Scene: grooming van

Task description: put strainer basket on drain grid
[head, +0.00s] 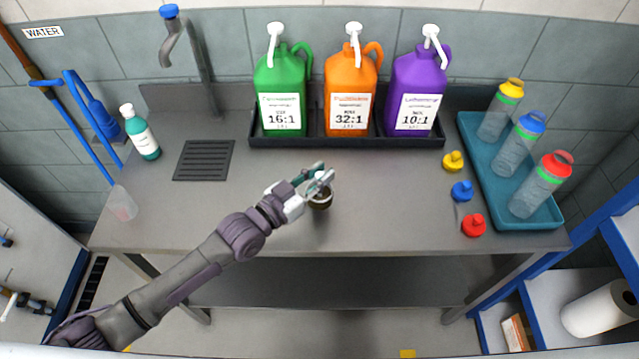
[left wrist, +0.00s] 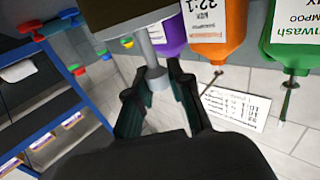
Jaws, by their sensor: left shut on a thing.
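The strainer basket (head: 320,200) is a small round dark piece with a pale rim, in the middle of the counter in the head view. My left gripper (head: 318,178) is over it, shut on its grey stem. In the left wrist view the fingers (left wrist: 153,78) close around that stem (left wrist: 151,52), and the basket's body fills the top edge. My gripper partly covers the basket; I cannot tell whether it touches the counter. The drain grid (head: 204,160) is a dark slatted square to the left of the gripper, with nothing on it. My right gripper is out of view.
Green (head: 283,92), orange (head: 351,92) and purple (head: 417,92) jugs stand in a black tray (head: 346,142) behind. A teal bottle (head: 141,134) and tap (head: 184,55) are near the grid. Loose caps (head: 461,191) and a blue bottle tray (head: 497,190) lie right. Counter between basket and grid is clear.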

